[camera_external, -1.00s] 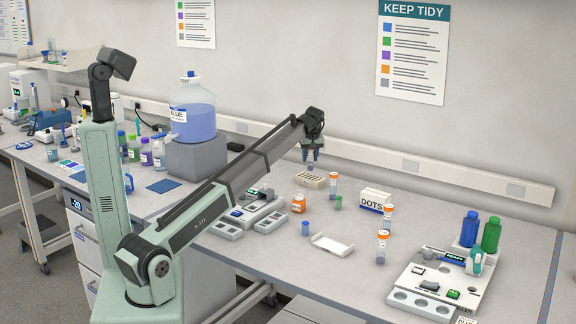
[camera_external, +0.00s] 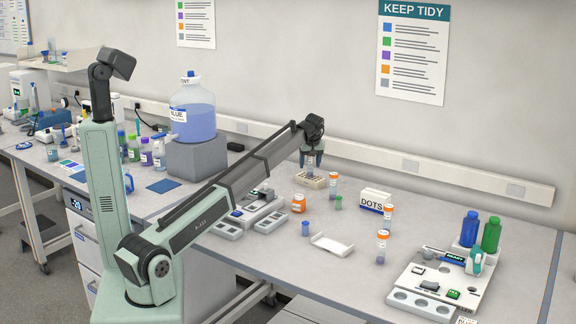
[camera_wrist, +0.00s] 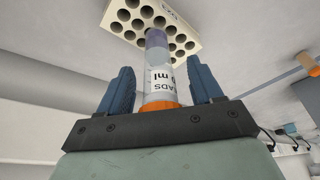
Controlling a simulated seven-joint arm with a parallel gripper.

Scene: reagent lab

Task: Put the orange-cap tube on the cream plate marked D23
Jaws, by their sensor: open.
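A cream block with round holes (camera_external: 313,181) lies on the bench. In the wrist view it (camera_wrist: 122,27) has small lettering on its edge that I cannot read clearly. A clear tube with an orange cap, white label and purplish contents (camera_wrist: 157,66) stands between my fingers, its lower end at the block. I cannot tell whether it sits in a hole. My gripper (camera_external: 311,161) is open above the block; in the wrist view its two blue fingers (camera_wrist: 162,88) stand apart on either side of the tube, the cap near the palm.
Other orange-capped tubes stand at the block's right (camera_external: 333,182) and farther right (camera_external: 388,214) (camera_external: 381,245).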

